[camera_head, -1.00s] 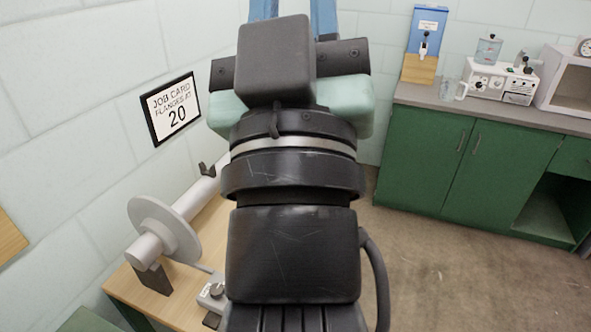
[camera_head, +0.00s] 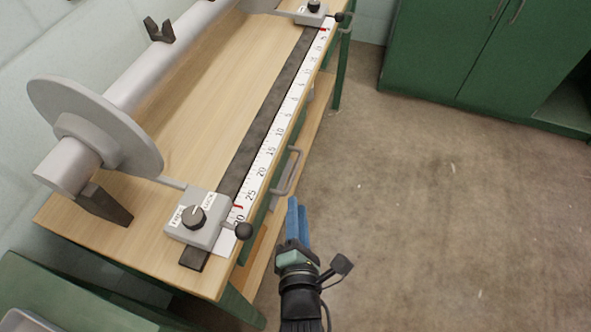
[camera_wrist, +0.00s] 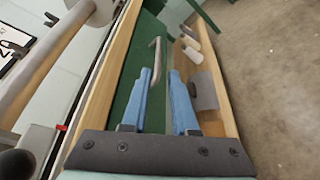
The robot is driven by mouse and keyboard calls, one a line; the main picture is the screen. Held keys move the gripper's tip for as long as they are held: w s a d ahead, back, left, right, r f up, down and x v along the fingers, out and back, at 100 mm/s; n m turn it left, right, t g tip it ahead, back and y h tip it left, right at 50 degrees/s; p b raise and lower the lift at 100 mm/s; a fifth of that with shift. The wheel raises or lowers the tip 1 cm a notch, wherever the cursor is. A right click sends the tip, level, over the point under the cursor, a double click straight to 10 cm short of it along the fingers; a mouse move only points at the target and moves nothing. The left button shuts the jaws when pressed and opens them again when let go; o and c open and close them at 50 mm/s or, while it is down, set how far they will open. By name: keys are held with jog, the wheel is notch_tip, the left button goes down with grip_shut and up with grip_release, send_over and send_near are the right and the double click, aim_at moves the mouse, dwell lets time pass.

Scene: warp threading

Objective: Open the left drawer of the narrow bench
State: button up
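The narrow bench (camera_head: 190,125) has a wooden top and a green drawer front with a grey bar handle (camera_head: 287,171) on its right-facing side. The drawer front looks shut. Only one handle shows clearly. In the wrist view the green front (camera_wrist: 130,85) and the handle (camera_wrist: 156,60) lie ahead, close to the left fingertip and towards the gap between the fingers. My gripper (camera_head: 294,205) has blue fingers and hangs beside the bench edge, just nearer than the handle. In the wrist view my gripper (camera_wrist: 162,75) is open with nothing held. I cannot tell whether a finger touches the handle.
A roller with a disc flange (camera_head: 95,125), a scale strip (camera_head: 270,145) and a grey clamp block with a knob (camera_head: 195,220) are on the bench. A lower shelf (camera_wrist: 215,115) holds pale cylinders (camera_wrist: 190,50) and a grey plate (camera_wrist: 203,90). Floor to the right is clear.

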aim_at(295, 166)
jog(key=b+x, duration=0.2)
jog(key=x, duration=1)
jog(key=shift+w+r, duration=0.1)
jog(key=shift+w, duration=0.2)
grip_shut()
dwell(0.9)
